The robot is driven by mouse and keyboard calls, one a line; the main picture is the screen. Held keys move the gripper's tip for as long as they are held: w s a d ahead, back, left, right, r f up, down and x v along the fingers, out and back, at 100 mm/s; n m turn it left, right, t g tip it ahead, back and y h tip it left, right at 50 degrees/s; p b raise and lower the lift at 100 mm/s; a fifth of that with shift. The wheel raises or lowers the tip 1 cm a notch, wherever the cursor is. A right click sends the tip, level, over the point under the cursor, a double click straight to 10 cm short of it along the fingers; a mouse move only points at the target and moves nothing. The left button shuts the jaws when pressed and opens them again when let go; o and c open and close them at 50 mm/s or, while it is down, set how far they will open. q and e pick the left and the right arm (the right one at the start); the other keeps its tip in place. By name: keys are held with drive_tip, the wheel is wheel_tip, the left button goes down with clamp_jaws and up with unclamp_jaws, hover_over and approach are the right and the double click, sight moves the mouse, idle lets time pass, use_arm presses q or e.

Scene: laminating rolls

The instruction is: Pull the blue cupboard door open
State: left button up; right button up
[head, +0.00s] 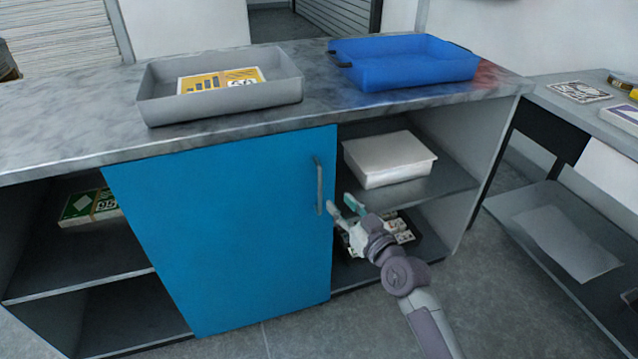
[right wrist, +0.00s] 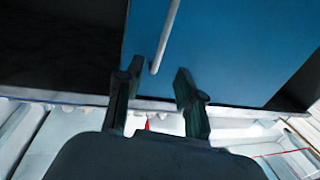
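The blue cupboard door (head: 230,225) is a flat panel under the marble-look counter, with a slim vertical metal handle (head: 319,187) near its right edge. My right gripper (head: 341,204) is just right of the handle's lower end. In the right wrist view my right gripper (right wrist: 155,100) has its two fingers spread apart. The handle (right wrist: 165,38) shows there, with its end near the gap between the fingertips; I cannot tell whether it touches them. The blue door (right wrist: 230,50) fills much of that view. My left gripper is not in view.
A grey tray (head: 220,108) with a yellow card pack and a blue tray (head: 403,70) stand on the counter (head: 60,125). A white box (head: 388,160) sits on the open shelf right of the door. A side table (head: 555,95) stands at right.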

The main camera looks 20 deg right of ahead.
sight(321, 183)
drive_tip(key=b+x, duration=0.1)
drive_tip(key=x, duration=0.8)
drive_tip(key=shift+w+f, duration=0.1)
drive_tip(key=shift+w, duration=0.1)
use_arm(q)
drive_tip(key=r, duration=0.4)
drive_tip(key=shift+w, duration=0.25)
use_arm(e)
drive_tip(key=shift+w+a, duration=0.15)
drive_tip(key=shift+w, duration=0.2)
clamp_jaws()
